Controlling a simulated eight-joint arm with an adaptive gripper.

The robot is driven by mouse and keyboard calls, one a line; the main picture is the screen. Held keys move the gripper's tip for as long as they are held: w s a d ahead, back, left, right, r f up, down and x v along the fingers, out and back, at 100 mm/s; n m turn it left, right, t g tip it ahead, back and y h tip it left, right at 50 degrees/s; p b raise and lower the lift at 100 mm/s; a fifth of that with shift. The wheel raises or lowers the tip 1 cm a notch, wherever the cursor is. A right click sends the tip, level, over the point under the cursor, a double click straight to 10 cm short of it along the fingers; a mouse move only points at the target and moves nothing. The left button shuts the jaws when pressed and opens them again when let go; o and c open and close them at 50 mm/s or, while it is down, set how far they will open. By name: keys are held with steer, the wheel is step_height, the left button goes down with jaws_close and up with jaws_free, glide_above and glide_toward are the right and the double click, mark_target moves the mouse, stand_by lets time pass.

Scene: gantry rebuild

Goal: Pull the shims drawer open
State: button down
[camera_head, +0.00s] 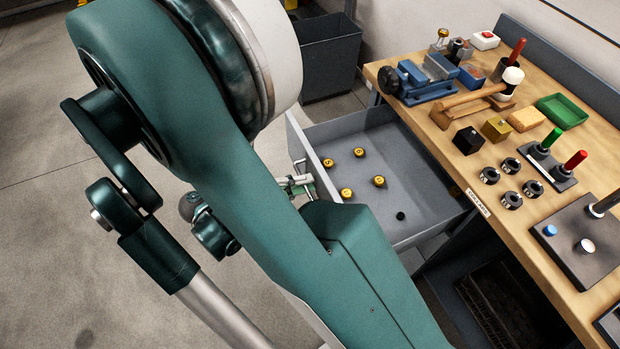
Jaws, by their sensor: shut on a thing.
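A grey drawer (370,128) stands pulled out from under the wooden workbench, and its inside is open to view. Several small yellow-topped round pieces and one black piece (400,216) lie on its floor. My gripper (301,184) is at the outside of the drawer front (308,158), shut on the drawer handle. My own arm covers much of the gripper, the handle and the near part of the drawer front.
The workbench (421,112) carries a blue vise (428,80), a wooden mallet (470,97), a green tray (562,110) and several black round parts. A dark bin (330,60) stands behind the drawer. The floor at left is clear.

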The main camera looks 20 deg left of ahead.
steer(key=c, duration=2.6)
jaws_free()
steer(key=shift+o, duration=0.2)
steer(key=shift+r, duration=0.15)
